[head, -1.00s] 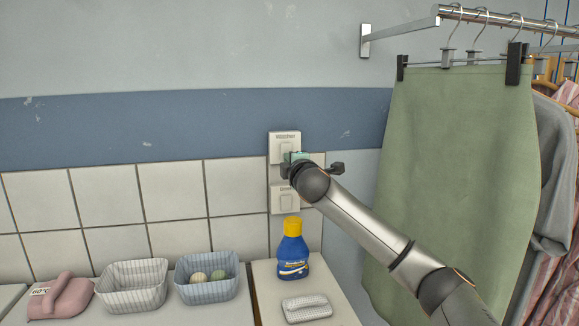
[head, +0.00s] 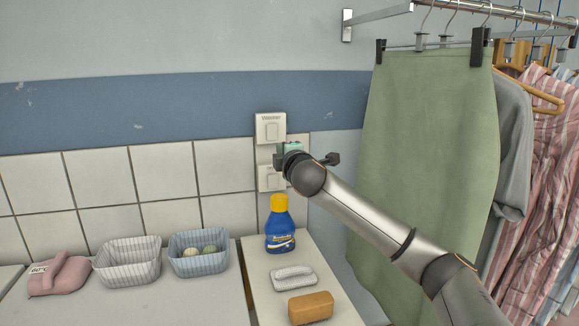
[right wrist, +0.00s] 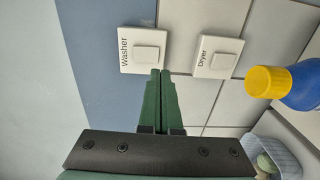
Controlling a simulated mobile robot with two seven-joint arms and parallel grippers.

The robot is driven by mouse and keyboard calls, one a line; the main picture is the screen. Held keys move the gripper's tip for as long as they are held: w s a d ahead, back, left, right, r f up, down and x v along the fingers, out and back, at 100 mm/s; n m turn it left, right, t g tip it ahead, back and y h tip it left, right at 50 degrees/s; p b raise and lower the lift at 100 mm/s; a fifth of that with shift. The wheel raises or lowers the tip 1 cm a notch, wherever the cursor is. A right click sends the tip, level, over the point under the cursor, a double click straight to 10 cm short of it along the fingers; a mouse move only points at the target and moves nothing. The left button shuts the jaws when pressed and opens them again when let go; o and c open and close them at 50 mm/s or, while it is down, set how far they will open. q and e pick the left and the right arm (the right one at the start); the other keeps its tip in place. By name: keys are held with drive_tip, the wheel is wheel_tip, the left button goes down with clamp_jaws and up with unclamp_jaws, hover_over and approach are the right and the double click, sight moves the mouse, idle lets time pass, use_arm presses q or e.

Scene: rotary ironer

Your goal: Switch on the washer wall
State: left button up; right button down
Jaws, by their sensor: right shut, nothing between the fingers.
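The washer switch (head: 270,129) is a white wall plate with a rocker, labelled "Washer"; it also shows in the right wrist view (right wrist: 146,52). The similar dryer switch (head: 270,178) is directly below it in the head view, and beside it in the right wrist view (right wrist: 217,53). My right gripper (head: 285,152) is at the wall between the two plates, partly covering the dryer plate. In the right wrist view its green fingers (right wrist: 160,74) are shut and empty, tips by the washer plate's edge. Contact cannot be told. My left gripper is out of view.
Below stand a blue bottle with yellow cap (head: 280,225), a white brush (head: 293,277) and an orange block (head: 310,307). Two baskets (head: 128,265) (head: 198,255) are left. A green cloth (head: 430,150) hangs from the rail at right. The wall left of the switches is clear.

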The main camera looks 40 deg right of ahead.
drive_tip(key=b+v, duration=0.1)
drive_tip(key=v, duration=0.5)
drive_tip(key=shift+s+a+f+b, duration=0.15)
drive_tip(key=shift+s+f+b, duration=0.1)
drive_tip(key=shift+f+b, duration=0.2)
drive_tip(key=shift+f, duration=0.1)
